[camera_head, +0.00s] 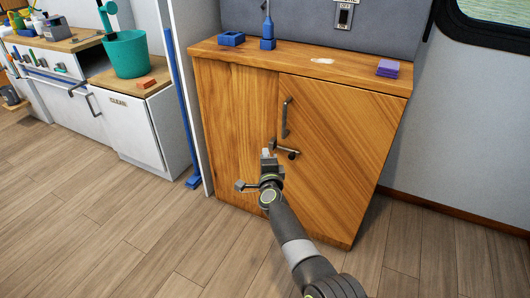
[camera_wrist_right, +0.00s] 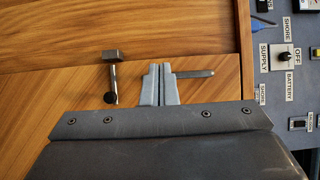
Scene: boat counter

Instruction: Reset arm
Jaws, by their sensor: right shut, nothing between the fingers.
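My right gripper (camera_head: 267,153) reaches in from the bottom of the head view, in front of the wooden cabinet. Its two grey fingertips (camera_wrist_right: 161,82) are together with nothing between them in the right wrist view. Beyond them is the cabinet door (camera_head: 337,140), which looks closed. The door's bar handle (camera_head: 286,117) is above the gripper in the head view; it also shows beside the fingers in the wrist view (camera_wrist_right: 197,73). A metal latch (camera_head: 286,149) sits just right of the fingertips. I cannot tell whether the gripper touches the door. My left gripper is not in view.
The cabinet top (camera_head: 263,60) holds blue items (camera_head: 231,39) and purple blocks (camera_head: 388,68). A switch panel (camera_wrist_right: 285,60) is above it. At left are a white bin cabinet (camera_head: 131,128) and a teal bucket (camera_head: 128,55). The floor in front is clear.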

